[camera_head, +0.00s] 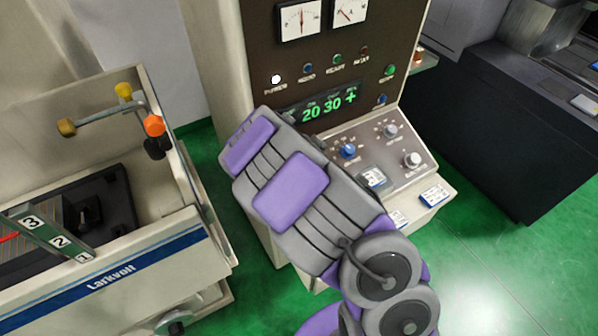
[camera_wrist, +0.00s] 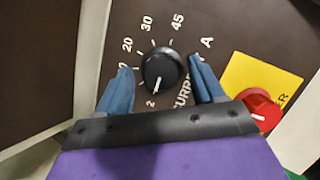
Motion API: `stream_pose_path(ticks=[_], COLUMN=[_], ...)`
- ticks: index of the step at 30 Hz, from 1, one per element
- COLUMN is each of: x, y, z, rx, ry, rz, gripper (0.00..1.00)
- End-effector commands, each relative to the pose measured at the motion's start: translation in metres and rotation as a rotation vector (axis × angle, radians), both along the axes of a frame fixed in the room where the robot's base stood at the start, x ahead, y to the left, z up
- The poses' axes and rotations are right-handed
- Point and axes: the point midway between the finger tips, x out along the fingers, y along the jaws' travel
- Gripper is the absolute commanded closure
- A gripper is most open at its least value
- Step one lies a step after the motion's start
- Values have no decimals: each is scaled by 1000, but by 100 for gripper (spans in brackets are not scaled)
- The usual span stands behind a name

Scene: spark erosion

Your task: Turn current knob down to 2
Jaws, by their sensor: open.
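The black current knob (camera_wrist: 161,66) shows in the wrist view on a dark panel, with white numbers around it and a partly covered label reading "CURR". Its white pointer line points down toward the 2 mark (camera_wrist: 151,103). My gripper (camera_wrist: 159,63) is open, with one blue finger on the left of the knob and one on the right. Small gaps appear between the fingers and the knob; whether either touches is hard to tell. In the head view my arm covers part of the machine front, and neither the current knob nor my fingers can be made out.
A red knob (camera_wrist: 260,108) on a yellow plate (camera_wrist: 267,80) sits close right of my gripper. The head view shows a green digital display (camera_head: 327,105), a sloped panel with a blue knob (camera_head: 347,151), and a machine tank (camera_head: 130,260) at left.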

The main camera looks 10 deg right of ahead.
Motion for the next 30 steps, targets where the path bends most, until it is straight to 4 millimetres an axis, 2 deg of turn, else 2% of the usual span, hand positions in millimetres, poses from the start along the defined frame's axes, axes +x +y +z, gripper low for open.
stream_pose_path(ticks=[24,30], x=[-69,-81], y=[17,20], z=[117,136], rx=[3,1], ry=[-3,-1], rz=[1,2], gripper=[32,32])
